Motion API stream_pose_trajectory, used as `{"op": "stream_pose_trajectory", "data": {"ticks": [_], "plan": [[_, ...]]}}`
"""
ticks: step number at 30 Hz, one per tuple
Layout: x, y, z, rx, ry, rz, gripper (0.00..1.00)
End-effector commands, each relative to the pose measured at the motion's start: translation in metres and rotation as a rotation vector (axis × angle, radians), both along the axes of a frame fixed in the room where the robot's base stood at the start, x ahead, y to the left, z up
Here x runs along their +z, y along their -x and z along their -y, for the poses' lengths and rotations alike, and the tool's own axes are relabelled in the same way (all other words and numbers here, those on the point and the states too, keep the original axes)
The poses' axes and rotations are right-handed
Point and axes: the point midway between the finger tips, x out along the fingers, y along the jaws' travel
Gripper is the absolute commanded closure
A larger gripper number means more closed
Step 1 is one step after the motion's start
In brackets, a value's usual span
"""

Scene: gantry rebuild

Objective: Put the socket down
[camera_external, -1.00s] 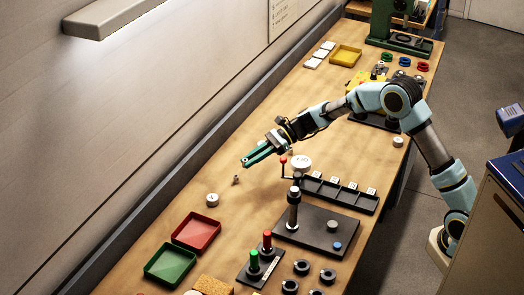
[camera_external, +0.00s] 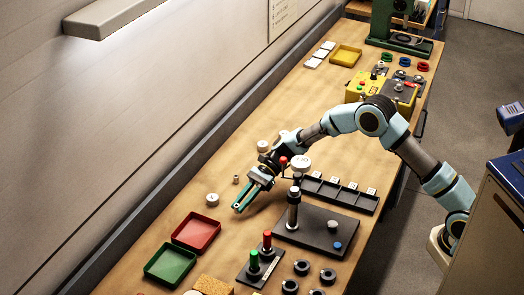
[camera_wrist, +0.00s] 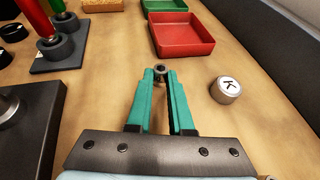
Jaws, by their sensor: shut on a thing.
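My gripper (camera_external: 238,208) points down and left over the bare wood of the bench, low near its surface. In the wrist view its two green fingers (camera_wrist: 160,75) are shut on a small grey metal socket (camera_wrist: 160,67), held at the fingertips with its round open end showing. I cannot tell whether the socket touches the bench. A black rack (camera_external: 338,193) with several white-labelled compartments lies to the right of my gripper.
A white K-marked cylinder (camera_wrist: 228,88) stands beside the fingers. A red tray (camera_external: 196,232) and green tray (camera_external: 170,265) lie nearer the camera. A small brass-coloured piece (camera_external: 236,180) stands behind. A black plate (camera_external: 318,222) with an upright post is to the right.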

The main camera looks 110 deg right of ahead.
Motion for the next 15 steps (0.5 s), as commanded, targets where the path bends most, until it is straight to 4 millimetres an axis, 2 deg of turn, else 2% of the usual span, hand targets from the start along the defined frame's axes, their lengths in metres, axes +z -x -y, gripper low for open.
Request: {"op": "stream_pose_trajectory", "data": {"ticks": [4,15], "plan": [[-0.017,0.0,0.0,-0.001,-0.002,0.0,1.0],[-0.024,0.0,0.0,-0.001,0.0,0.001,1.0]]}}
